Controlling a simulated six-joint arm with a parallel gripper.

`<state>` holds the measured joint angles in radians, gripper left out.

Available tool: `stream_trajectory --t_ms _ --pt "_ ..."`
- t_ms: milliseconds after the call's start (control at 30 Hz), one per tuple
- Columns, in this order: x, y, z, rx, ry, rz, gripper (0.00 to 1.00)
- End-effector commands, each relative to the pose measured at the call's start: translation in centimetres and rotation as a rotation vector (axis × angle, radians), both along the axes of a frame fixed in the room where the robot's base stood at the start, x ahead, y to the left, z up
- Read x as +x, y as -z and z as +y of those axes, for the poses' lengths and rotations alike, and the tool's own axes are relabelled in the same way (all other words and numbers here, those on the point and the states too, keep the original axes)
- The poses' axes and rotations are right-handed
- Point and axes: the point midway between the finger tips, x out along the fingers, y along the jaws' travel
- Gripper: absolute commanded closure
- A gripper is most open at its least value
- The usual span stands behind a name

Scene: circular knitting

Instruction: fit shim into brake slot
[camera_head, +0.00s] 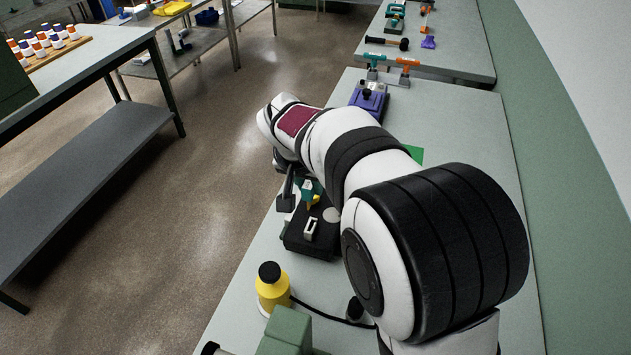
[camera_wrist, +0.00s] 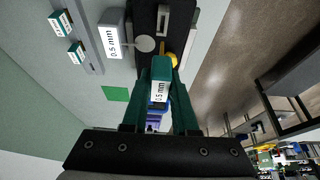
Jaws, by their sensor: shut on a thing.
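My gripper (camera_wrist: 162,75) is shut on the shim (camera_wrist: 159,92), a green piece with a white "0.5 mm" label, held between its green fingers. In the head view the teal shim (camera_head: 308,186) shows just above the far part of the black brake base (camera_head: 318,243). A yellow piece (camera_wrist: 172,58) shows just beyond the fingertips; I cannot tell whether it belongs to the shim or the base. A pale bracket with an opening (camera_head: 311,229) stands on the base, and it also shows in the wrist view (camera_wrist: 163,18). The shim's lower end and any contact are unclear.
A yellow bottle with a black cap (camera_head: 272,288) and a dark cable stand nearer on the bench. A purple device (camera_head: 370,98) stands farther back. A white "0.5 mm" block (camera_wrist: 112,35) and labelled green pieces (camera_wrist: 76,52) lie beside the base. A green patch (camera_wrist: 115,93) marks the bench.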

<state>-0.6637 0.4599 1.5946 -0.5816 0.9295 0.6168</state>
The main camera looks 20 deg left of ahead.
Motion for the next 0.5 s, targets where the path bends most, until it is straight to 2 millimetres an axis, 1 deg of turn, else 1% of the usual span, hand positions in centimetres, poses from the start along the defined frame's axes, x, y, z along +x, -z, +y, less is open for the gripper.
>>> stream_trajectory --t_ms 300,500 --pt "0.0 3.6 -0.1 -0.002 0.001 0.003 1.0" --pt "0.0 5.3 -0.1 -0.002 0.0 0.001 1.0"
